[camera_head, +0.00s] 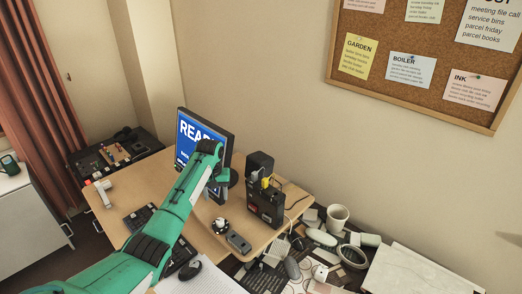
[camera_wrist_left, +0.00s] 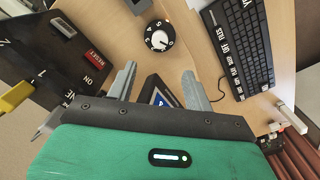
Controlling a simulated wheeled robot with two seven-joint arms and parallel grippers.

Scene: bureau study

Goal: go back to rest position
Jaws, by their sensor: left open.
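My left arm is green and reaches across the desk from the lower left in the head view. My left gripper (camera_head: 220,179) is in front of the monitor (camera_head: 187,138), above the desk (camera_head: 152,178). In the left wrist view its two grey fingers (camera_wrist_left: 160,72) are spread apart, with nothing held between them. A dark piece with a blue face (camera_wrist_left: 160,94) shows beyond the gap; I cannot tell what it is. My right gripper is not in view.
A black switch box (camera_head: 266,205) stands right of the gripper. A dial knob (camera_head: 219,226) and a small dark device (camera_head: 238,242) lie nearer. The keyboard (camera_wrist_left: 238,45) is beside the arm.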

